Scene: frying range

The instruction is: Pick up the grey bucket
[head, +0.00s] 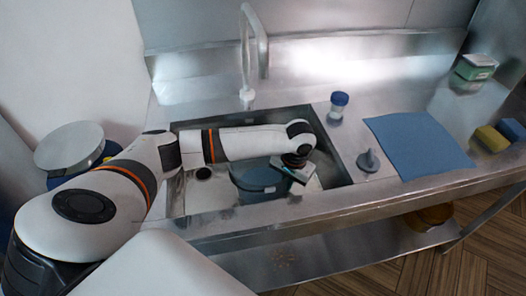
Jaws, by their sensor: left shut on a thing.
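The grey bucket (258,180), bluish grey in this light, is in the sink basin in the head view. My left forearm hides its upper part. My left arm comes in from the left and reaches across the sink. My left gripper (291,173) points down into the basin at the right side of the bucket and is shut on it. The fingertips are small and partly hidden, so the exact grip point is unclear. My right gripper is not in view.
The steel sink (340,160) has a tall tap (247,60) behind it. On the counter to the right are a blue-lidded cup (338,106), a grey plug-like object (368,160), a blue cloth (420,145), sponges (491,138) and a green-and-white box (475,67).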

